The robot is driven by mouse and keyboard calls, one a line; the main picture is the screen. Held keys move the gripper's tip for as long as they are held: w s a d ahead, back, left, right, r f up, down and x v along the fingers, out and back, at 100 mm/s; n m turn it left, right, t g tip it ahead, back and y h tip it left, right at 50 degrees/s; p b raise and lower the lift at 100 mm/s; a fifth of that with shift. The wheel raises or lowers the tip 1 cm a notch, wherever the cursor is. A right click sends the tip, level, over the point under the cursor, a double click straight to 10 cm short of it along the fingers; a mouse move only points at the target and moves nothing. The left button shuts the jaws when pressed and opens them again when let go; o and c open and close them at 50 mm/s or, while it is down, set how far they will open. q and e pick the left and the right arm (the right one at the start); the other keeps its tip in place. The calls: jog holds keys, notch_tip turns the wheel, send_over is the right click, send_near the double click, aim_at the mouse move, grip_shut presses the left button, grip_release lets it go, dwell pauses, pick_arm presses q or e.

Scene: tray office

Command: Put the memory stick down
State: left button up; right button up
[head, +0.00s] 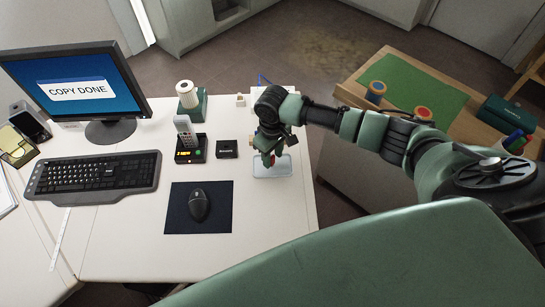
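My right gripper (268,159) points down over a small pale blue-grey tray (284,171) near the right edge of the white desk. A small bit of red shows at its fingertips. I cannot tell whether this is the memory stick or part of the gripper. The fingers are small and partly hidden by the wrist, so their opening is unclear. I cannot make out the memory stick for certain anywhere. My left gripper is out of view.
Left of the tray are a small black box (227,149), a phone in a dock (190,148), a mouse (199,204) on a dark mat (220,222), a keyboard (92,176) and a monitor (77,90) reading "COPY DONE". A wooden side table (356,93) stands at right.

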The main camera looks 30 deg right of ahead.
aim_at(273, 157)
notch_tip(273, 157, up, 12)
dwell(0.3)
dwell(0.5)
